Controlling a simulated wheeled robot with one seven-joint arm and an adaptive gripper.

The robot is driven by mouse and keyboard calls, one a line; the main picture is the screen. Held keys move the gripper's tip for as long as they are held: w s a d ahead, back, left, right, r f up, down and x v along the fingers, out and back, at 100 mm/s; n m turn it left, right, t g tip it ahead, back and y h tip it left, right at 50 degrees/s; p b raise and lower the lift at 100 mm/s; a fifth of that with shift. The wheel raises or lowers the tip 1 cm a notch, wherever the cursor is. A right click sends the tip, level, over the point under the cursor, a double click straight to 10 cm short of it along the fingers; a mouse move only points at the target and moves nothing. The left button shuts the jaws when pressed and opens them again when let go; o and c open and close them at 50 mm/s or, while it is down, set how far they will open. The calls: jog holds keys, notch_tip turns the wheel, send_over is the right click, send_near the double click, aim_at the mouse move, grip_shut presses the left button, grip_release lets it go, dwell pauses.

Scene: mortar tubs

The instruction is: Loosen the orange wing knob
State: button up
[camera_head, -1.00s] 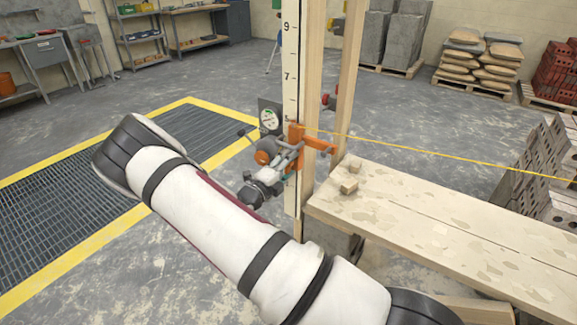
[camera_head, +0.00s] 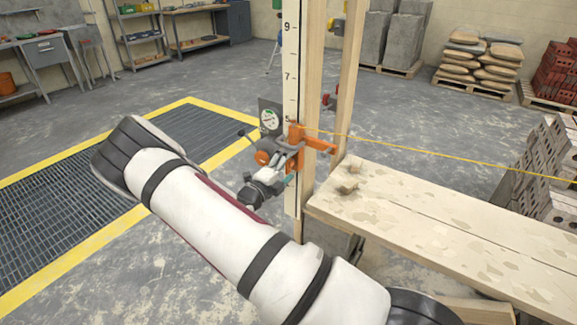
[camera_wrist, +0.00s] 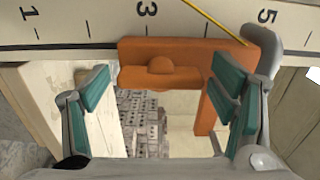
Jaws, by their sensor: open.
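The orange wing knob (camera_wrist: 160,68), a rounded hub on a flat bar, sits on an orange clamp (camera_wrist: 235,52) in the wrist view. The clamp spans the numbered board (camera_wrist: 75,24) and also shows in the head view (camera_head: 295,132). My gripper (camera_wrist: 162,92) is open, with teal pads on both sides of the knob and nothing held between them. The right finger overlaps the clamp's orange arm in the picture; contact cannot be told. In the head view my gripper (camera_head: 281,166) is at the clamp and hides part of it.
A yellow string (camera_head: 430,150) runs right from the clamp. A dial on a dark plate (camera_head: 269,119) stands close left of the board. Floor around the grating (camera_head: 70,215) is clear.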

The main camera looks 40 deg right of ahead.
jog(key=shift+a, duration=0.1)
jog(key=v, duration=1.1)
jog(key=shift+s+a, duration=0.15)
jog(key=shift+a, duration=0.2)
